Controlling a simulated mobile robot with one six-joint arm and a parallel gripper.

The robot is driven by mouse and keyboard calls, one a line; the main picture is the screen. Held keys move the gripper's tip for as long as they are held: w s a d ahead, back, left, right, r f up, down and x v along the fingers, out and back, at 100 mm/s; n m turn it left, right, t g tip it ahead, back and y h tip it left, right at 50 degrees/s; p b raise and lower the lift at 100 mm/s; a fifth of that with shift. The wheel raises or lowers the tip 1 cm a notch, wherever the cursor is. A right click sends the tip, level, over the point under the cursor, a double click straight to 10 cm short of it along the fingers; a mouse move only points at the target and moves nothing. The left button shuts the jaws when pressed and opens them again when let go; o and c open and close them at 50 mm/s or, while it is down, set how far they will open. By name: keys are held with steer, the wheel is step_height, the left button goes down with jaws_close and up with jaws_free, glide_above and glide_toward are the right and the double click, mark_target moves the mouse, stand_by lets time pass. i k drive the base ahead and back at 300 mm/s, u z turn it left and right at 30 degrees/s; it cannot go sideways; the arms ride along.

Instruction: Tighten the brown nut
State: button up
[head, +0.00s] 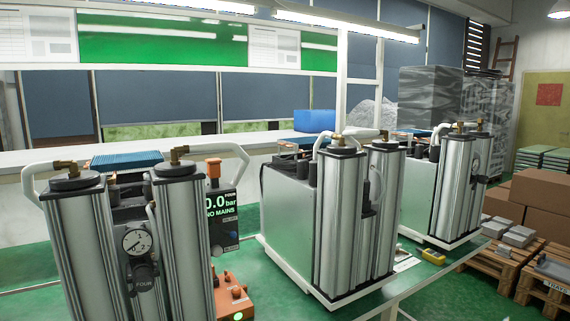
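Three units with pairs of silver sieve columns stand in the head view: a left unit (88,250), a middle unit (338,225) and a right unit (455,190). Brass-brown fittings sit on the black column caps where white hoses join: on the left unit at its left fitting (65,165) and right fitting (178,153), on the middle unit a fitting (338,139), and on the right unit a fitting (460,127). I cannot tell which is the brown nut, or whether any is loose. My gripper is not in view.
A gauge (134,241) is on the left unit. A display (222,205) reads "0.0 bar" and "NO MAINS". An orange device (232,298) with a green light is below it. A yellow item (433,256) lies near the right unit. Boxes (535,200) and pallets (545,295) stand at right.

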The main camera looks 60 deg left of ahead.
mark_target(112, 180)
steer(key=u, duration=3.2)
steer(key=i, duration=1)
steer(key=z, duration=0.1)
